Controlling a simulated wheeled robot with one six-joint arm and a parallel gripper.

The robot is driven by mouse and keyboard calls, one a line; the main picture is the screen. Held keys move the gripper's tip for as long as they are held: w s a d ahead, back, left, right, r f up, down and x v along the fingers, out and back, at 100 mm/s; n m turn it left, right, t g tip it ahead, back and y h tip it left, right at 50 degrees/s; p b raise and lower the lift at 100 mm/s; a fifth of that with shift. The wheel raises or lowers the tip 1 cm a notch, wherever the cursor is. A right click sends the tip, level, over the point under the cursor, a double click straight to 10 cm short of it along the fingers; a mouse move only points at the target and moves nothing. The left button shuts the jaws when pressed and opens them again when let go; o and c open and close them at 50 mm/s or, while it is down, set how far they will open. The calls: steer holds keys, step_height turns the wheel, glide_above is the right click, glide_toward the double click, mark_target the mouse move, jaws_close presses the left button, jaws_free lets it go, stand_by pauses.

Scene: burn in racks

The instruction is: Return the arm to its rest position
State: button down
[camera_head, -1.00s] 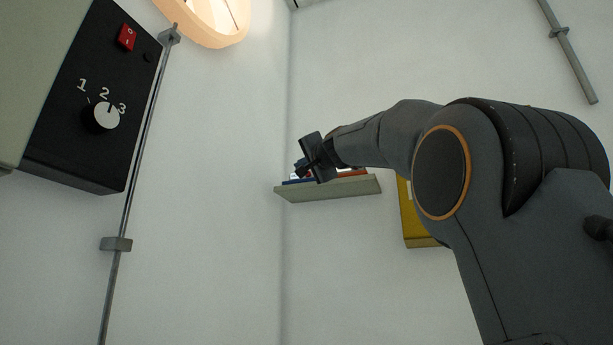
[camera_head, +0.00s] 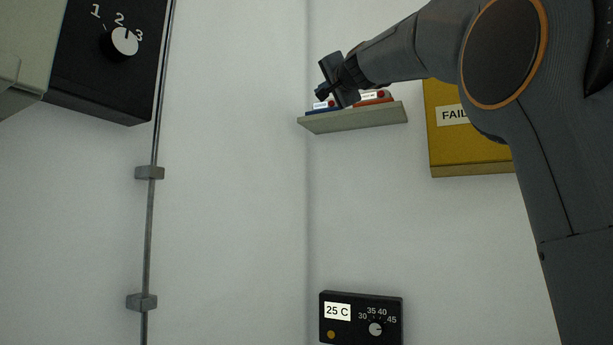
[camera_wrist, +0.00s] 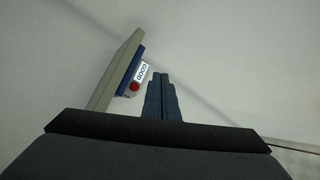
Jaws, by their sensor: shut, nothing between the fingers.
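My gripper (camera_head: 324,92) is at the end of my dark grey arm, which reaches in from the right in the head view. It appears in front of a small wall shelf (camera_head: 352,121); whether it touches anything there cannot be told from the head view. In the wrist view my gripper (camera_wrist: 161,82) has its fingers together with nothing between them. The shelf (camera_wrist: 113,70) and a blue item (camera_wrist: 130,68) with a "GOOD" label and a red button lie to the left of the fingers, apart from them.
A yellow "FAIL" box (camera_head: 465,150) hangs right of the shelf, partly behind my arm. A black panel (camera_head: 112,85) with a dial is at the upper left, beside a vertical conduit (camera_head: 152,230). A "25 C" thermostat (camera_head: 361,318) is low on the wall. The wall between is bare.

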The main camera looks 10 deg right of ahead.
steer(key=w+f+n+g+b, duration=0.1)
steer(key=w+f+g, duration=0.15)
steer(key=f, duration=1.15)
steer(key=w+f+n+g+b, duration=0.1)
steer(key=w+f+g, duration=0.15)
steer(key=f, duration=1.05)
steer(key=s+a+f+n+g+h+b, duration=0.1)
steer(key=s+f+g, duration=0.1)
steer(key=f, duration=1)
steer(key=s+f+n+g+b, duration=0.1)
steer(key=s+f+g, duration=0.1)
steer(key=f, duration=0.9)
steer(key=s+f+n+g+b, duration=0.15)
steer(key=s+f, duration=0.25)
steer(key=f, duration=0.4)
steer(key=s+f+n+g, duration=0.1)
steer(key=s+f+g, duration=0.1)
steer(key=s+f, duration=0.5)
steer(key=s+f+n+g+b, duration=0.1)
steer(key=s+f+g, duration=0.1)
steer(key=f, duration=0.8)
steer(key=s+d+f+n+g+h+b, duration=0.1)
steer(key=s+f+g, duration=0.3)
steer(key=s+f, duration=1.3)
steer(key=s+n, duration=0.1)
steer(key=s, duration=0.3)
steer(key=shift+f+h+b, duration=0.2)
steer(key=shift+h+b, duration=0.1)
steer(key=shift+h, duration=0.1)
steer(key=shift+n+g, duration=0.25)
